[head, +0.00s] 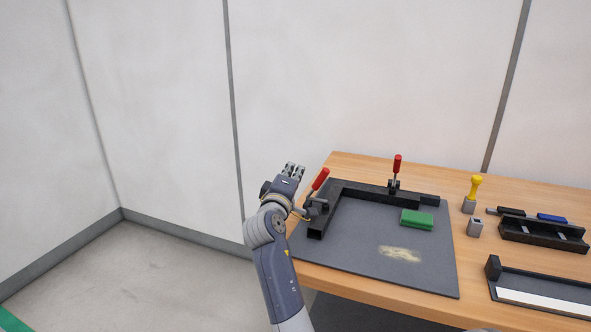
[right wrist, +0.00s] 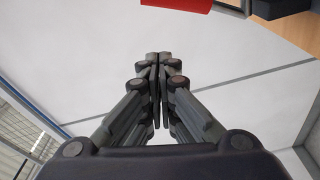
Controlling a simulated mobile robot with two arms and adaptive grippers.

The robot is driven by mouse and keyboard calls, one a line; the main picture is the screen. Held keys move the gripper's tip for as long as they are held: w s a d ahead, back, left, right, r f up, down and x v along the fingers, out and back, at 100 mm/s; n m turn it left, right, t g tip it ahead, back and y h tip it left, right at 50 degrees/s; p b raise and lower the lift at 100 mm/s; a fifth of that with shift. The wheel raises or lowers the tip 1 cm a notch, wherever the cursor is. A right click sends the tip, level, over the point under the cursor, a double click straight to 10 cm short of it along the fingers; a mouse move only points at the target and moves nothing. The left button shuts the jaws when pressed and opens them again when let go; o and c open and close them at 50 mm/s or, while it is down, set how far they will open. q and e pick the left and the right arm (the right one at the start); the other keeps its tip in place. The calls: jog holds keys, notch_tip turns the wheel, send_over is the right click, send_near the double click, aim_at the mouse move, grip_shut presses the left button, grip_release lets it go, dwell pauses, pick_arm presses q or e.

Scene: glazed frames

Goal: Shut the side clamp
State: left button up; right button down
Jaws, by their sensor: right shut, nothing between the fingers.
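The side clamp (head: 317,203) sits on the left arm of a black L-shaped fence (head: 350,189). Its red handle (head: 320,180) leans up and to the right. Part of a red handle (right wrist: 170,5) also shows at the top edge of the right wrist view. A second clamp (head: 395,184) stands on the back arm of the fence with its red handle upright. My right gripper (head: 294,167) is shut and empty, just left of the side clamp's handle and apart from it. Its closed fingers also show in the right wrist view (right wrist: 158,62). My left gripper is out of view.
A grey mat (head: 350,260) on the wooden table (head: 360,165) carries the fence, a green block (head: 416,220) and a pale dusty patch (head: 400,254). A yellow-handled tool (head: 475,187) and black trays (head: 545,233) stand to the right.

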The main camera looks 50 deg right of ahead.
pick_arm(q)
jog(key=shift+s+d+f+b, duration=0.35)
jog(key=shift+s+d+f, duration=0.2)
jog(key=shift+s+d, duration=0.3)
pick_arm(e)
jog(key=v, duration=0.6)
jog(key=shift+d+f, duration=0.1)
pick_arm(q)
jog(key=shift+w+a, duration=0.3)
